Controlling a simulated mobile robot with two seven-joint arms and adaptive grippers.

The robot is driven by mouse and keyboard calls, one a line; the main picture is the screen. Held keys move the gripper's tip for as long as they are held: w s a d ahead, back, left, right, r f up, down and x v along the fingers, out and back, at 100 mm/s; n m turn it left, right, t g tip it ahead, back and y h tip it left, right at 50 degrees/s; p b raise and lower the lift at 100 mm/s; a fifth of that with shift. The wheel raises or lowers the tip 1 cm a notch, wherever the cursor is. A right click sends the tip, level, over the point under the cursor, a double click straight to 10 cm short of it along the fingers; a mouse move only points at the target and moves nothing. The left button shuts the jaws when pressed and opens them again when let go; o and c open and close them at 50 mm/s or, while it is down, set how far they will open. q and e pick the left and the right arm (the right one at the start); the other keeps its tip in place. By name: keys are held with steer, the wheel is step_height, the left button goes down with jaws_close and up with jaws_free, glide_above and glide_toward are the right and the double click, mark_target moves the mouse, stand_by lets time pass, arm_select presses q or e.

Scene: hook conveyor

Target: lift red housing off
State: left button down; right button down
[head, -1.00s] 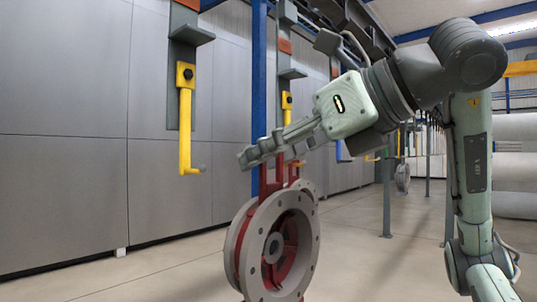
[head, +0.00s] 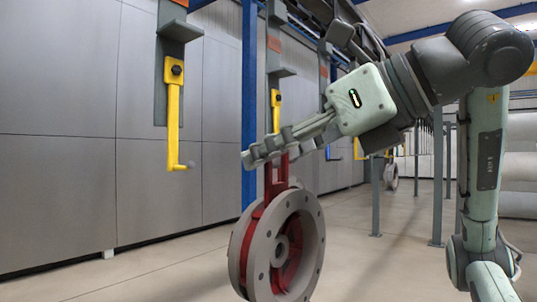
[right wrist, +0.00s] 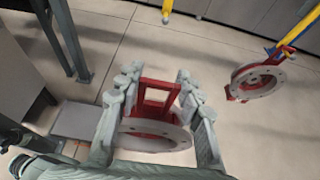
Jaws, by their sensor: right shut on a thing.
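The red housing, a round grey flanged ring (head: 312,238) with a red inside and a red bracket (head: 276,178) on top, hangs upright below my right gripper (head: 264,154). In the right wrist view its red bracket (right wrist: 154,98) stands between the two fingers of my right gripper (right wrist: 157,80), which is shut on it. The near yellow hook (head: 174,120) is empty, to the left of the housing and apart from it. The housing's lower edge is close to the frame's bottom in the head view. My left gripper is not in view.
A second yellow hook (head: 276,99) hangs behind my gripper. Another red and grey housing (right wrist: 258,78) hangs at the right in the right wrist view. Grey posts (head: 438,185) stand to the right. Grey wall panels (head: 60,150) line the left. Open floor (head: 180,270) lies between.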

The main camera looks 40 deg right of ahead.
steer(key=shift+s+d+r, duration=0.1)
steer(key=shift+s+d, duration=0.05)
steer(key=shift+s, duration=0.8)
steer(key=shift+s+d+r, duration=0.1)
steer(key=shift+s+d, duration=0.05)
steer(key=shift+s, duration=0.75)
steer(key=s+b, duration=0.1)
steer(key=s, duration=0.6)
steer(key=shift+d, duration=0.45)
steer(key=shift+w, duration=0.15)
